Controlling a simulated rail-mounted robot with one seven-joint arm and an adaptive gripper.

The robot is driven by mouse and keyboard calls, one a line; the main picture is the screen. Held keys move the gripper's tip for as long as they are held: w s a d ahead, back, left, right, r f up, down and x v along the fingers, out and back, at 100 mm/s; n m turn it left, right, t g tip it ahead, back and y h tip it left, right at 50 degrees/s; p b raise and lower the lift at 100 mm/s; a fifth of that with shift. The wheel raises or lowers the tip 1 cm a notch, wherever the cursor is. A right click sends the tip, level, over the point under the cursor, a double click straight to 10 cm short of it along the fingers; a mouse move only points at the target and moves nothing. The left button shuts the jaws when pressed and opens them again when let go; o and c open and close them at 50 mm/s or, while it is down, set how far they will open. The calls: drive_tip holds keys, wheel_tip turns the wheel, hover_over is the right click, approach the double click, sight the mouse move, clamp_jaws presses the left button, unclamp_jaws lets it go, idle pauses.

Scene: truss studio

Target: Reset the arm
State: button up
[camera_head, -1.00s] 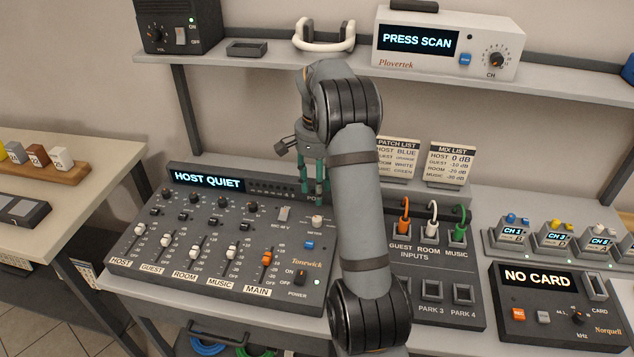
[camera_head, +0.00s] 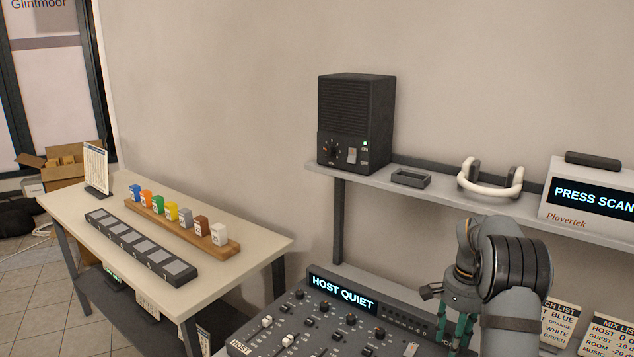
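My arm rises at the lower right of the head view, with its rounded dark joint in front of the shelf edge. My gripper (camera_head: 460,326) hangs from it with green fingers pointing down, above the back right of the mixer (camera_head: 300,325). The mixer's display reads HOST QUIET.
A shelf (camera_head: 440,205) behind the arm holds a black speaker (camera_head: 355,122), a small tray (camera_head: 411,178), a white headset (camera_head: 490,180) and a PRESS SCAN unit (camera_head: 590,200). A side table (camera_head: 225,280) at left carries coloured blocks on a wooden rack (camera_head: 180,225) and a dark slotted strip (camera_head: 140,247).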

wheel_tip(320, 180, down, 8)
drive_tip(key=shift+f, duration=0.25)
idle(0.4)
